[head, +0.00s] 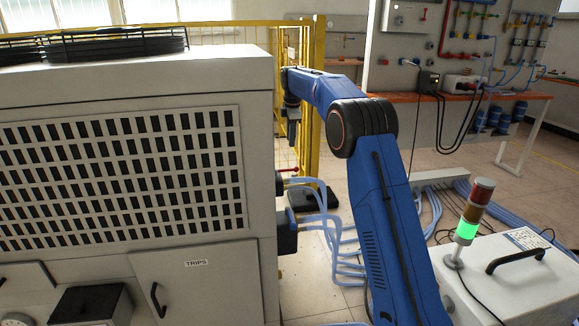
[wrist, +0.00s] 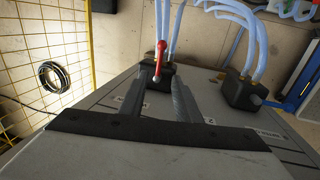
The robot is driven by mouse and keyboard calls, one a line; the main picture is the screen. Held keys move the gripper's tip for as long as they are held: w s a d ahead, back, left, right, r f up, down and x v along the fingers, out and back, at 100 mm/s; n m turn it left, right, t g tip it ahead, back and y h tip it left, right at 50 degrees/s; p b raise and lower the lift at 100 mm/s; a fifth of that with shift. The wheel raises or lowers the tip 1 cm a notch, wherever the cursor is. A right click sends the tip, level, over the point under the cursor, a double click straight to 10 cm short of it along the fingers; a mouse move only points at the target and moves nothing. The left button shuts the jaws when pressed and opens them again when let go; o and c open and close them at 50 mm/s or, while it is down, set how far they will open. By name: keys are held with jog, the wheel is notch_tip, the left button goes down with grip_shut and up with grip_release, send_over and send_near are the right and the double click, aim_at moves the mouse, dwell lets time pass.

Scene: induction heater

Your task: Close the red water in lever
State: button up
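The red lever (head: 288,170) sticks out at the side of the grey cabinet, near the blue hoses. In the wrist view the red lever (wrist: 160,56) stands on a black valve block (wrist: 148,70) with hoses. My gripper (head: 293,138) hangs downward beside the cabinet, above the lever in the head view. In the wrist view my gripper (wrist: 161,84) is open, its two fingers apart with nothing held. The lever appears just beyond the fingertips, roughly in line with the gap between them. I cannot tell whether a finger touches it.
The grey cabinet (head: 120,195) stands close on the left. A second black block (wrist: 243,92) with hoses sits to the right in the wrist view. A yellow fence (head: 306,100) stands behind. Blue hoses (head: 325,225) run down to the floor. A signal tower (head: 470,215) stands at right.

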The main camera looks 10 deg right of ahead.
aim_at(290, 170)
jog(key=w+f, duration=0.1)
jog(key=f, duration=0.4)
jog(key=w+f, duration=0.1)
jog(key=f, duration=0.8)
jog(key=shift+w+f, duration=0.4)
jog(key=shift+c, duration=0.6)
grip_shut()
